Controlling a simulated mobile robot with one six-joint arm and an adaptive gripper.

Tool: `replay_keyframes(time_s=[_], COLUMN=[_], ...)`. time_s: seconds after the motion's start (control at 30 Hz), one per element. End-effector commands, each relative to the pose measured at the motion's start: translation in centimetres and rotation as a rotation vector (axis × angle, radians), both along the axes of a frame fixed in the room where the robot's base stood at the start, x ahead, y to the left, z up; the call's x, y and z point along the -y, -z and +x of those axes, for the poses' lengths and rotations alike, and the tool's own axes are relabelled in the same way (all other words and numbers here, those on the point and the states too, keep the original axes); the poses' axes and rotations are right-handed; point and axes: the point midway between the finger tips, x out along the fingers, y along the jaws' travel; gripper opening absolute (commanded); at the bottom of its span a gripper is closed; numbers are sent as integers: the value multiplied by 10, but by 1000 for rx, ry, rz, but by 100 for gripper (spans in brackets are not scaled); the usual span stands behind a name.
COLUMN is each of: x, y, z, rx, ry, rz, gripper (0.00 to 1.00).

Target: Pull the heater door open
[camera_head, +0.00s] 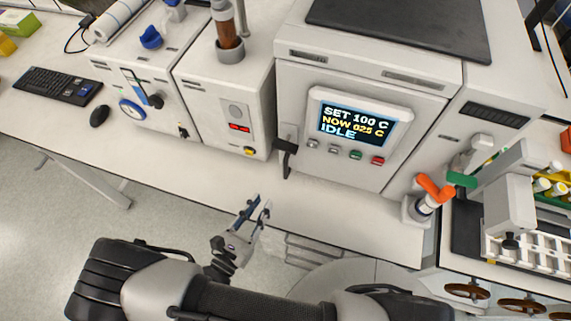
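The heater (420,108) is a large white box on the bench with a dark top and a display reading SET 100 C, NOW 025 C, IDLE. Its front door (300,95) looks shut. A black handle (287,158) sticks out at the door's lower left. Below the display is a row of small coloured buttons. My gripper (256,213) is in front of the bench's front edge, below and to the left of the handle and apart from it. Its two fingers are spread with nothing between them.
A white unit (222,100) with a red readout stands left of the heater. Further left are a gauge unit (135,110), a mouse (98,113) and a keyboard (55,86). An orange-handled valve (429,194) is at the right, near a rack (535,250). The bench strip before the heater is clear.

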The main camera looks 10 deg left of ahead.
Motion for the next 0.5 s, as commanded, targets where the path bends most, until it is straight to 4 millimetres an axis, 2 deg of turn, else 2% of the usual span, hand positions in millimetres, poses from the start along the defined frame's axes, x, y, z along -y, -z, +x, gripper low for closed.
replay_keyframes(time_s=[0.2,0.5], x=[16,32], y=[0,0], z=[48,107], rx=[-1,-1], ry=[9,9], rz=[-2,1], gripper=[21,21])
